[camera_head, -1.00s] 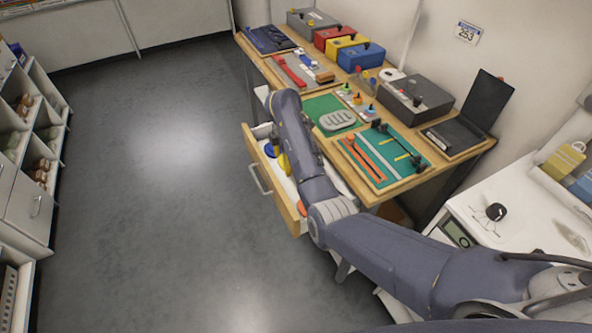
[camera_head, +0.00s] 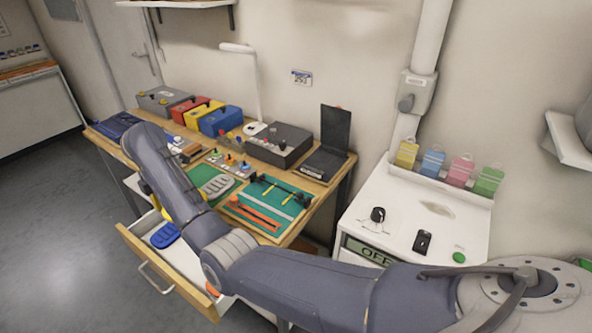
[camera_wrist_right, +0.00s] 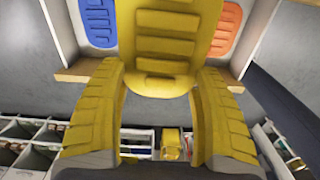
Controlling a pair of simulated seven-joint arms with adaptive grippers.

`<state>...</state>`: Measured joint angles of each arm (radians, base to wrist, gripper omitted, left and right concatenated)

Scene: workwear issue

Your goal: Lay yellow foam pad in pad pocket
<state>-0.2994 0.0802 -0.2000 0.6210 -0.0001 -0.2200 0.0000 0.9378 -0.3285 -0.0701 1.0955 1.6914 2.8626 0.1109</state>
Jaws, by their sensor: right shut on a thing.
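The yellow foam pad (camera_wrist_right: 165,45) is ribbed and fills the upper middle of the right wrist view. My right gripper (camera_wrist_right: 161,78) has its two yellow ribbed fingers on either side of the pad's near end, shut on it. In the head view my right arm hides most of this gripper, and only a bit of yellow shows at its far end. A grey ribbed, sole-shaped piece (camera_head: 217,186) lies on a green board on the bench; I cannot tell whether it is the pad pocket. My left gripper is out of view.
The open drawer (camera_head: 190,298) holds a blue pad (camera_head: 165,235) and an orange pad (camera_head: 212,289). The wooden bench carries grey, red, yellow and blue boxes and a teal board (camera_head: 266,203) with an orange strap. A white cabinet (camera_head: 385,205) stands at right.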

